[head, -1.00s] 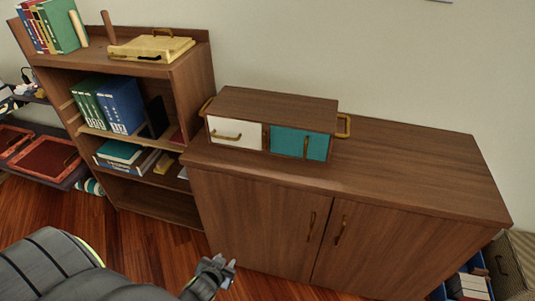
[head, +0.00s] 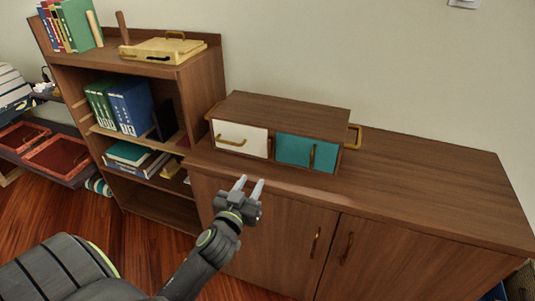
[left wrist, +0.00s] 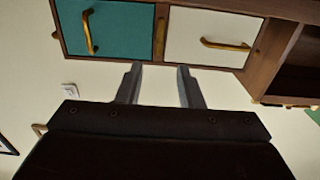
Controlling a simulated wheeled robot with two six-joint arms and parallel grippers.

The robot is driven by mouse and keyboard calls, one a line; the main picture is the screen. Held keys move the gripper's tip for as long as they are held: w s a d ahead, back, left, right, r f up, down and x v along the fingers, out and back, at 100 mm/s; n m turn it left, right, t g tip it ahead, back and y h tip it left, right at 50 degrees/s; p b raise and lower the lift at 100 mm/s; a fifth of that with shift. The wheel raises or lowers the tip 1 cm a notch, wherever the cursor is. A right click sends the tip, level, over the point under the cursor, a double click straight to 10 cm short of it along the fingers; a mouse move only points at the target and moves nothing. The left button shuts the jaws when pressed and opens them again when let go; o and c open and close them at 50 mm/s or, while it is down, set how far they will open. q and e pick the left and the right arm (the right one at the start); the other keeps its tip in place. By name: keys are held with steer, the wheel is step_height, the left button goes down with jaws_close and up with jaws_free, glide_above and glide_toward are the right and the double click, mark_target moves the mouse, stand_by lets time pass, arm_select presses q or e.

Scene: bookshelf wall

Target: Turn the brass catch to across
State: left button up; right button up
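The small wooden cabinet (head: 290,107) stands on the sideboard, with a white door (head: 240,138) and a teal door (head: 305,152). The brass catch (head: 270,148) is a small piece on the post between the doors. In the left wrist view the picture is turned over, and the catch (left wrist: 160,38) lies lengthwise along the post. My left gripper (head: 250,185) is open and empty, in front of and below the cabinet. Its fingers (left wrist: 159,70) point towards the catch, apart from it. My right gripper is not in view.
The sideboard (head: 430,185) has a clear top to the right of the cabinet. A bookshelf (head: 203,95) with books and a yellow tray (head: 157,52) stands at left. Brass handles project from the white door (head: 230,142) and the teal door (head: 312,156).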

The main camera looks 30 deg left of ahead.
mark_target(269, 151)
arm_select(q)
steer(key=p+x, duration=0.1)
steer(key=x, duration=1.2)
steer(key=shift+w, duration=0.35)
steer(key=shift+c, duration=0.2)
jaws_close()
